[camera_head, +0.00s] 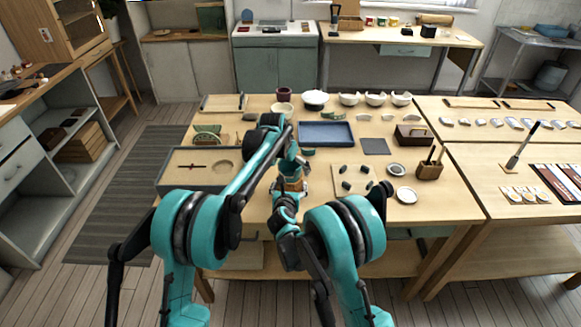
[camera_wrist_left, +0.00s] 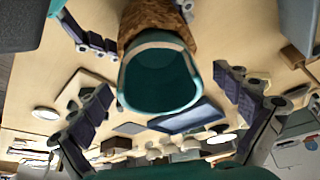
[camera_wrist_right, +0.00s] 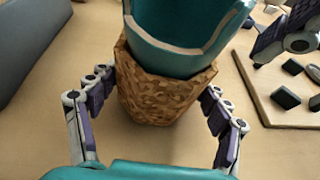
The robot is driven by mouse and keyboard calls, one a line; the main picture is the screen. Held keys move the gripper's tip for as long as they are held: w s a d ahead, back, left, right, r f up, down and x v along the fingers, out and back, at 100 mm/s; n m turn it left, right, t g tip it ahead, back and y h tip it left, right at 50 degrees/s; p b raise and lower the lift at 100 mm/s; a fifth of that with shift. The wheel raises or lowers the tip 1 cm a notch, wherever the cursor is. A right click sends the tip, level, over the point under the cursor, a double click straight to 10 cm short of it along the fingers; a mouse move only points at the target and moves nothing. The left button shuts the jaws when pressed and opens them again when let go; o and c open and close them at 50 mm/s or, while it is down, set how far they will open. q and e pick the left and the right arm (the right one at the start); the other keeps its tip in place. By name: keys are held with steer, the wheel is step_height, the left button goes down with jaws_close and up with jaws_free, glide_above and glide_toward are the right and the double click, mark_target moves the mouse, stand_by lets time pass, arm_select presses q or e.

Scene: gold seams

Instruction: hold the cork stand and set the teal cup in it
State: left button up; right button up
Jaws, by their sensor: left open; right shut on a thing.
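The teal cup (camera_wrist_right: 175,55) has a pale, uneven broken-looking rim. It sits inside the faceted brown cork stand (camera_wrist_right: 160,95), its upper part standing above the stand. My right gripper (camera_wrist_right: 157,92) is shut on the stand, one finger on each side. In the left wrist view I look into the cup's open mouth (camera_wrist_left: 160,80), with the stand (camera_wrist_left: 152,18) behind it. My left gripper (camera_wrist_left: 163,80) is open, its fingers spread to both sides of the cup and apart from it. In the head view my arms mostly hide the cup and stand.
A board with dark pieces (camera_head: 354,181) lies right of the stand. A blue tray (camera_head: 326,134) lies behind, and a shallow wooden tray (camera_head: 180,177) lies left. White bowls line the back. A brush holder (camera_head: 429,171) and white dishes (camera_head: 406,195) stand right.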

stand_by(0.4)
arm_select(q)
steer(key=shift+r, duration=3)
arm_select(e)
steer(key=o, duration=1.3)
steer(key=shift+c, duration=0.2)
